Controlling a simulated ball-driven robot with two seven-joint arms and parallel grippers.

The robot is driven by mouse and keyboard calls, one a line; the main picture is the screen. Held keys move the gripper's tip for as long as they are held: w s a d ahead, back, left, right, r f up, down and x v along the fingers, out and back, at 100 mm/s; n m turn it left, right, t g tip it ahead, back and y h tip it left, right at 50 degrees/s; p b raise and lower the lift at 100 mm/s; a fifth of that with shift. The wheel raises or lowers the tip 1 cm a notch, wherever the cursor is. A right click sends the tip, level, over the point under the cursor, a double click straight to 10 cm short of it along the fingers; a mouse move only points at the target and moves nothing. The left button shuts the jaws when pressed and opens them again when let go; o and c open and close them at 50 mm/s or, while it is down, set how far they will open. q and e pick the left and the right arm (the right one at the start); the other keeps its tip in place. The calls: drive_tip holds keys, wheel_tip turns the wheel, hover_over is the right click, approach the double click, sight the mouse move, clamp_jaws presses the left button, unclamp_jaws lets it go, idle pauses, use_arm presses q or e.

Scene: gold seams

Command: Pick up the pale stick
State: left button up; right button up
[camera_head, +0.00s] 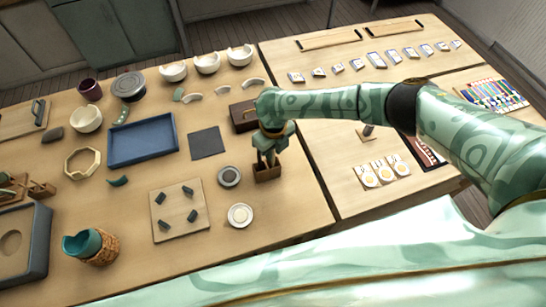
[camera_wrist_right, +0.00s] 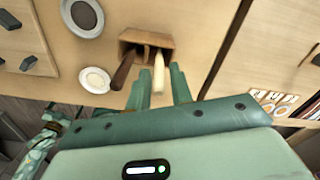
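The pale stick (camera_wrist_right: 158,72) stands in a small wooden holder (camera_wrist_right: 130,37), its free end leaning toward the right wrist camera. A dark brown stick (camera_wrist_right: 124,72) stands beside it, to the left in that view. My right gripper (camera_wrist_right: 161,78) is open, with one finger on each side of the pale stick; small gaps seem to show on both sides. The dark stick is outside the fingers. In the head view my right gripper (camera_head: 268,158) is over the holder (camera_head: 266,174) and hides most of the sticks.
Left of the holder are a dark round dish (camera_head: 229,176), a pale dish (camera_head: 240,215) and a board (camera_head: 180,229) with several dark blocks. A dark mat (camera_head: 207,143) and a brown box (camera_head: 243,116) lie behind. Egg cards (camera_head: 384,173) lie right of the table seam.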

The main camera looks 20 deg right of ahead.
drive_tip(key=shift+f, duration=0.8)
clamp_jaws()
drive_tip(key=shift+r, duration=0.15)
